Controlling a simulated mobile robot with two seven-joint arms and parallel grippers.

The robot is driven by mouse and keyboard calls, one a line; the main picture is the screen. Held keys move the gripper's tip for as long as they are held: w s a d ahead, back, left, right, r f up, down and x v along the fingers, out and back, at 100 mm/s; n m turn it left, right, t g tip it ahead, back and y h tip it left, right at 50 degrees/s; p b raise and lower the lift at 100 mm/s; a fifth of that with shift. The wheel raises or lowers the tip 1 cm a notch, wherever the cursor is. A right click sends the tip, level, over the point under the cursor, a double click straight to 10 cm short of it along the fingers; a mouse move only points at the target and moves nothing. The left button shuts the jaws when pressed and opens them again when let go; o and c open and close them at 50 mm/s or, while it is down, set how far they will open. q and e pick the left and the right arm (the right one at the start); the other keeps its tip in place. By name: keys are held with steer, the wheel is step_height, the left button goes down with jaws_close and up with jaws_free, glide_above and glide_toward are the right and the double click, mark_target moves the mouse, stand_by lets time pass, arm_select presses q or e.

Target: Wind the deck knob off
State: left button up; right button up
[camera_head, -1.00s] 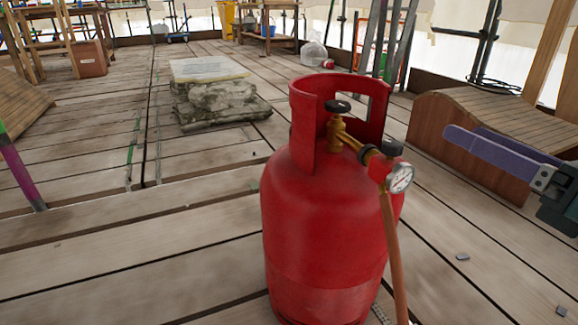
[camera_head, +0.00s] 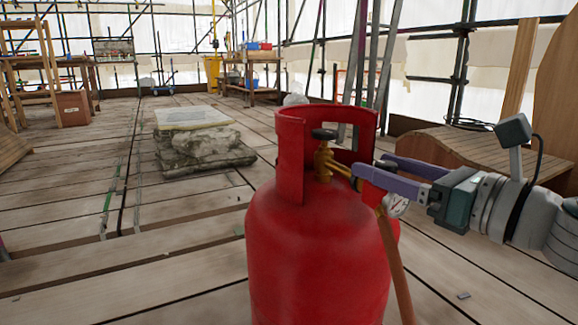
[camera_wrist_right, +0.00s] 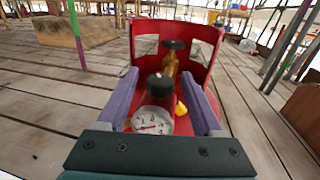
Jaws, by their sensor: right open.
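A red gas cylinder (camera_head: 310,250) stands upright on the deck with a collar around its top. A brass valve with a black handwheel (camera_head: 324,134) sits inside the collar; the handwheel also shows in the wrist view (camera_wrist_right: 175,45). In front of it is a regulator with a round black knob (camera_wrist_right: 155,83) and a dial gauge (camera_wrist_right: 151,121). I cannot tell which knob is the deck knob. My right gripper (camera_head: 374,168) is open, with its purple fingers on either side of the regulator knob, apparently not pressed on it. The fingers hide that knob in the head view.
An orange hose (camera_head: 394,262) hangs from the regulator. A curved wooden piece (camera_head: 470,150) stands at the right behind my arm. Stacked stone slabs (camera_head: 200,150) lie at the back left. The planked floor at the left is mostly clear.

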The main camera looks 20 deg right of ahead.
jaws_close()
stand_by(0.6)
